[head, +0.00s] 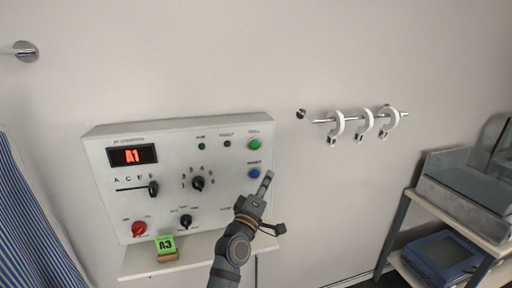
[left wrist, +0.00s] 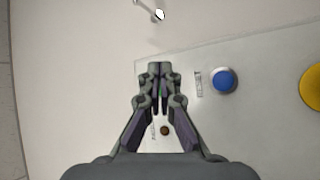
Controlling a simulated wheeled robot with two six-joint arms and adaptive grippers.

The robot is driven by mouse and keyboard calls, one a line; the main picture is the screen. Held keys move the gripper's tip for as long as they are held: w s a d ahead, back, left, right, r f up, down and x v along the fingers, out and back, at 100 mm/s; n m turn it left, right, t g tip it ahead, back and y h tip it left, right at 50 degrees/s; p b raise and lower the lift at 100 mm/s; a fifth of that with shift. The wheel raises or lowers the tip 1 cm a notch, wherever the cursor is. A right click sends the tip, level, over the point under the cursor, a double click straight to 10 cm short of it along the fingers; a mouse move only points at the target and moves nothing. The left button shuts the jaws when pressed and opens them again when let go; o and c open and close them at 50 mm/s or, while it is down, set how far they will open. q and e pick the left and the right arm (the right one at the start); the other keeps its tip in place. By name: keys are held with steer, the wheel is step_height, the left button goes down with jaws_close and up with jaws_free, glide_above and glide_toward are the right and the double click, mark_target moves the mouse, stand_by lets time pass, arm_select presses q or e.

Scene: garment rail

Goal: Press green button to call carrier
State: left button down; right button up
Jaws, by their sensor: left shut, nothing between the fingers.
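The green button (head: 255,144) is at the upper right of the white control panel (head: 210,222), above the blue button (head: 254,173). My left gripper (head: 268,177) is shut and empty, its fingertips near the panel's right edge, below and right of the green button in the head view. In the left wrist view the shut fingers (left wrist: 158,68) are beside the blue button (left wrist: 223,80). A bit of green (left wrist: 163,89) shows between the fingers; most of it is hidden. I cannot tell whether the fingertips touch the panel. My right gripper is not in view.
A red display (head: 132,155), black knobs (head: 198,183) and a red button (head: 139,229) are on the panel. A yellow round part (left wrist: 312,87) shows in the wrist view. White hooks (head: 363,124) hang on a rail at the right. A green tag (head: 166,244) stands below.

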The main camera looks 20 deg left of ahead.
mark_target(255, 144)
arm_select(q)
steer(key=shift+n+t, duration=0.4)
steer(key=shift+t, duration=0.3)
steer(key=r, duration=0.2)
steer(key=s+r, duration=0.1)
steer(key=r, duration=0.2)
steer(key=shift+s+a+r, duration=0.1)
steer(key=shift+s+r, duration=0.25)
steer(key=shift+s, duration=0.05)
steer(key=w+a, duration=0.5)
steer(key=w, duration=0.2)
steer(key=shift+w, duration=0.15)
steer(key=shift+b, duration=0.3)
steer(key=shift+w+a, duration=0.2)
steer(key=shift+w, duration=0.2)
